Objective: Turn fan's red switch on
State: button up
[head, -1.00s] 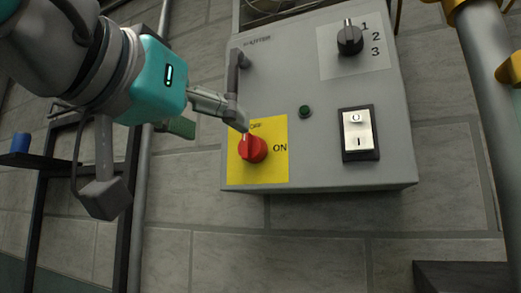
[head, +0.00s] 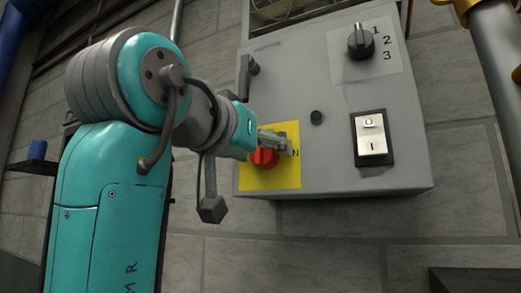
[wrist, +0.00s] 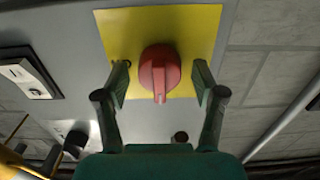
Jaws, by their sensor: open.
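The red rotary switch (head: 264,158) sits on a yellow plate (head: 255,180) at the lower left of the grey control box. My gripper (head: 285,143) is in front of it and partly hides the switch and the lettering. In the wrist view, the red switch (wrist: 160,65) lies between the two open fingers of my gripper (wrist: 160,82), with a gap on both sides. Its handle points down in that view, towards the gripper's palm. I cannot tell whether the fingertips reach past the knob's face.
The grey control box (head: 320,165) also carries a white rocker switch (head: 371,137), a black 1-2-3 knob (head: 361,41), a small green button (head: 316,117) and a grey lever (head: 247,75) at the upper left. A yellow-grey pipe (head: 494,60) stands at the right.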

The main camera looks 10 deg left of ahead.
jog(key=c, duration=1.1)
jog(key=m, duration=0.4)
jog(key=shift+m, duration=0.3)
jog(key=m, duration=0.4)
jog(key=shift+s+d+m, duration=0.1)
jog(key=shift+d+m, duration=0.05)
jog(key=shift+m, duration=0.15)
jog(key=m, duration=0.4)
jog(key=shift+f, duration=0.15)
jog(key=shift+f+m, duration=0.1)
jog(key=shift+m, duration=2.3)
